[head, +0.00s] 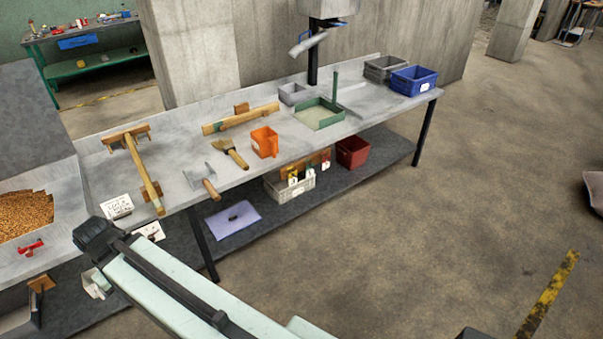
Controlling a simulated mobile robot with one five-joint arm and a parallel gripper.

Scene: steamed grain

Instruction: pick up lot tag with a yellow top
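Several small white tags with coloured tops, which look like the lot tags, hang on a wooden rack (320,157) on the lower shelf of the long bench. The tags (293,181) are small in the head view. Their tops seem to include red, green and yellow, but I cannot tell surely which tag has the yellow one. My arm reaches from the bottom of the picture up to a dark joint at the left, well left of the rack. I cannot make out my gripper's fingers.
A grey bin (290,190) stands by the rack, with a dark red bin (352,152) to its right. The bench top above holds an orange container (265,142), brushes and a green-framed tray (319,113). A lilac sheet (232,219) lies on the shelf. The floor in front is clear.

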